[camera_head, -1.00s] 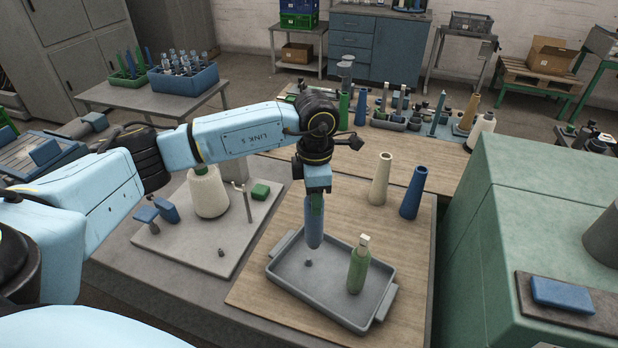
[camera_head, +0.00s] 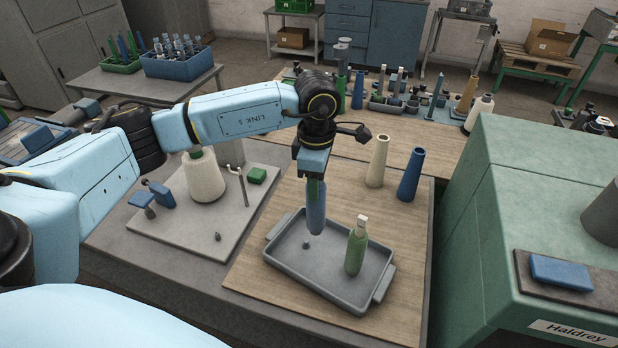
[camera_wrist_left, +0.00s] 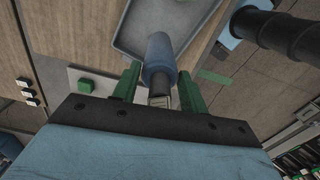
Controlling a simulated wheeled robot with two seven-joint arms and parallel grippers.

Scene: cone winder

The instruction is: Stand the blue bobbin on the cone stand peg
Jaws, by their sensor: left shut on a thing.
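The blue bobbin (camera_head: 316,210) hangs from my left gripper (camera_head: 313,185), lower end over the grey tray (camera_head: 290,278). In the left wrist view the bobbin (camera_wrist_left: 159,58) extends away between the green fingers of my gripper (camera_wrist_left: 159,92). Its lower end is close to a small dark knob (camera_head: 306,244) in the tray; I cannot tell whether they touch. On the grey plate (camera_head: 190,237) stand a cream cone (camera_head: 204,178), a thin bent rod (camera_head: 242,185) and a short dark stub (camera_head: 217,237). I cannot tell which is the cone stand peg. My right gripper is out of view.
A green bottle (camera_head: 356,248) stands in the tray, right of the bobbin. A cream cone (camera_head: 377,162) and a blue cone (camera_head: 410,176) stand behind it. A green block (camera_head: 257,176) lies on the plate. A green machine housing (camera_head: 500,210) bounds the right side.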

